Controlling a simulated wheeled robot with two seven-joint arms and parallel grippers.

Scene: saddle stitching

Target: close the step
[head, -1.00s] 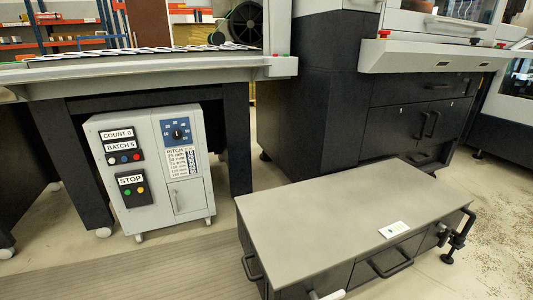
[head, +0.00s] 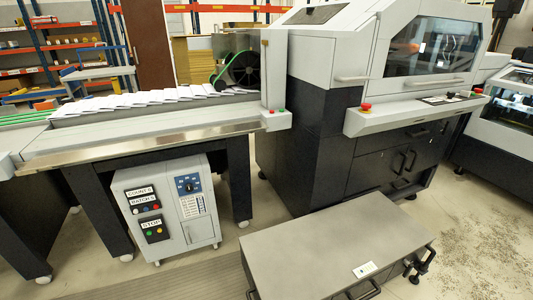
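A low grey step-like unit (head: 325,245) with a flat top stands on the floor at the lower middle of the head view. Its dark front has a bar handle (head: 358,291), and a small white label (head: 364,269) lies near the front edge of its top. A black clamp-like fitting (head: 419,265) sits at its right end. Its lower front is cut off by the picture edge, so I cannot tell whether any part of it is open.
A grey control cabinet (head: 167,210) with buttons and a dial stands under the conveyor table (head: 140,143). A large dark and white machine (head: 335,130) stands behind the step. Speckled bare floor (head: 480,225) lies to the right.

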